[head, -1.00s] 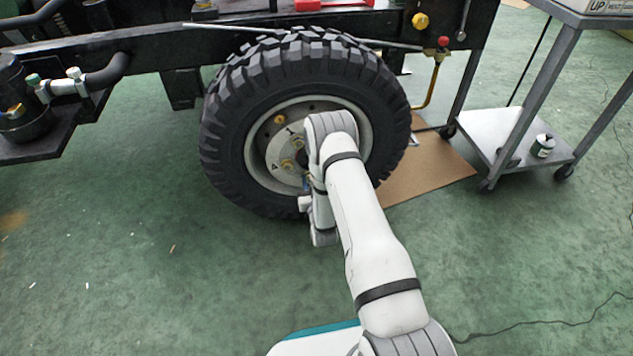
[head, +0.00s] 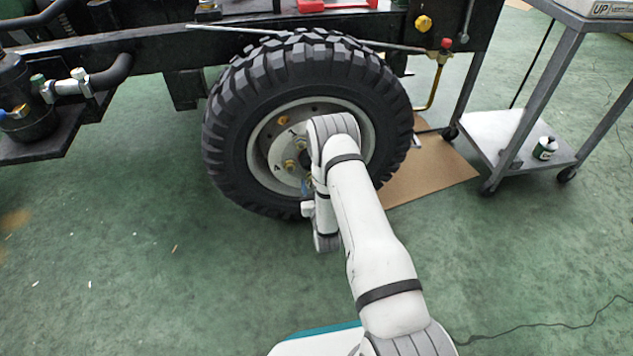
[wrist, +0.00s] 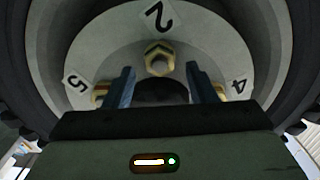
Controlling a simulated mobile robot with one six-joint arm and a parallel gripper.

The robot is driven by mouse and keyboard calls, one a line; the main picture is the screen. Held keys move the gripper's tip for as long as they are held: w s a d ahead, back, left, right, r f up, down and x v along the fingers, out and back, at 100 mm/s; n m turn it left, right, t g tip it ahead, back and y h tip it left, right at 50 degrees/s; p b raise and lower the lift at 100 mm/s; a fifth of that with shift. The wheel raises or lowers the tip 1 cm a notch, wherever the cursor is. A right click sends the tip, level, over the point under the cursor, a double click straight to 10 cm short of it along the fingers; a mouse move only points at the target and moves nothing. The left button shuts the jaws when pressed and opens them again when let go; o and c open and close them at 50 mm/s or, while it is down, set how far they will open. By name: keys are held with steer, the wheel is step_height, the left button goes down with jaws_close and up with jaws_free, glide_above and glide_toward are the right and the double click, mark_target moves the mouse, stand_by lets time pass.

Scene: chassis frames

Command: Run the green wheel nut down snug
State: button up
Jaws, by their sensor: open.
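The wheel (head: 230,130) is mounted under the dark chassis, with a pale hub carrying brass-coloured nuts, one of them an upper-left nut (head: 283,120). In the wrist view, a brass nut (wrist: 159,58) sits below the label 2, beyond my fingertips. Two more nuts show partly beside my fingers, the left one (wrist: 99,93) by label 5 and the right one (wrist: 221,90) by label 4. My gripper (wrist: 160,85) is open and empty, its blue fingers facing the dark hub centre. I see no green nut; my arm hides part of the hub in the head view.
The black chassis rail (head: 140,50) runs above the wheel. A grey cart (head: 510,140) stands at the right, with a small can (head: 545,148) on its lower shelf. Brown cardboard (head: 430,170) lies behind the wheel. The green floor at front left is mostly clear.

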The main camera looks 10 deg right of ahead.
steer(key=s+p, duration=0.1)
steer(key=s, duration=0.5)
steer(key=shift+s+p, duration=0.2)
steer(key=shift+p, duration=0.2)
steer(key=w+r+g+p, duration=0.2)
steer(key=w+r+p, duration=0.15)
steer(key=r, duration=0.65)
steer(key=w+r+g+p, duration=0.1)
steer(key=w+r+p, duration=0.3)
steer(key=r, duration=0.5)
steer(key=s+r+g+p, duration=0.25)
steer(key=r+p, duration=0.25)
steer(key=r, duration=0.5)
steer(key=s+r+g+p, duration=0.25)
steer(key=r+p, duration=0.25)
steer(key=r, duration=0.6)
steer(key=s+d+r+g+p, duration=0.1)
steer(key=s+r+g+p, duration=0.1)
steer(key=s+r+p, duration=0.45)
steer(key=s+r+g+p, duration=0.1)
steer(key=s+r+p, duration=0.2)
steer(key=s+r, duration=0.65)
steer(key=s+d+r+g+p, duration=0.1)
steer(key=s+r+g+p, duration=0.3)
steer(key=s+r, duration=1.2)
steer(key=p, duration=0.3)
steer(key=shift+s, duration=0.2)
